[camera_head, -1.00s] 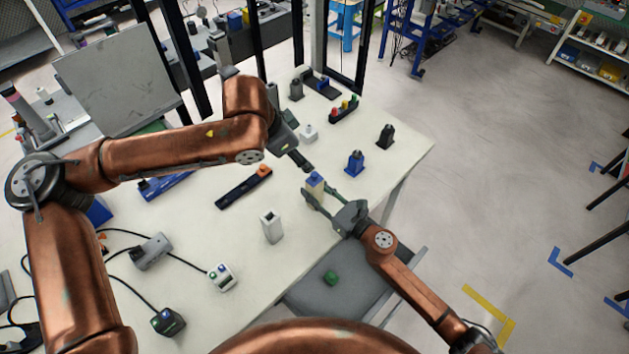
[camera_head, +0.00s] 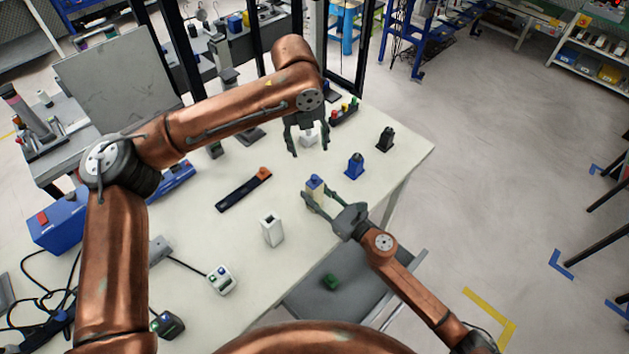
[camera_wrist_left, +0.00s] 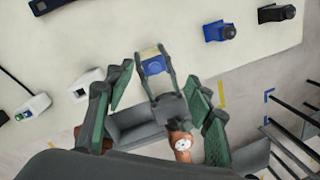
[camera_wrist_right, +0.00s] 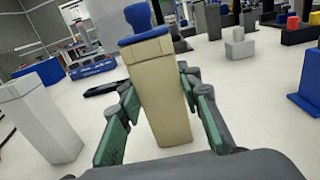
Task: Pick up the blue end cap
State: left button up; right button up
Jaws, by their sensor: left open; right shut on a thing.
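The blue end cap (camera_head: 315,181) sits on top of an upright beige block (camera_head: 314,196). My right gripper (camera_head: 322,198) is shut on the beige block, below the cap. In the right wrist view the cap (camera_wrist_right: 140,20) shows at the top of the block (camera_wrist_right: 158,85) between my fingers. My left gripper (camera_head: 308,151) is open and empty, pointing down above and behind the cap. In the left wrist view the cap (camera_wrist_left: 155,66) lies ahead, beyond the open fingers. I cannot tell whether the block touches the table.
A blue-bodied part (camera_head: 355,166) and a black one (camera_head: 385,138) stand to the right. A white block (camera_head: 272,229) stands at the front left, with a dark bar (camera_head: 244,190) behind it. A grey tray (camera_head: 345,295) with a green piece adjoins the table's front.

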pick_arm(q)
jog(key=m, duration=0.4)
jog(key=m+g+y, duration=0.1)
jog(key=m, duration=0.5)
send_over(314, 176)
notch_tip(314, 176, down, 7)
jog(key=shift+w+r, duration=0.15)
jog(key=shift+r, duration=0.05)
jog(key=shift+s+f, duration=0.15)
jog(key=shift+f, duration=1.25)
jog(key=shift+s+f, duration=0.1)
jog(key=shift+f, duration=1.25)
jog(key=shift+c, duration=0.2)
jog(key=c, duration=1.1)
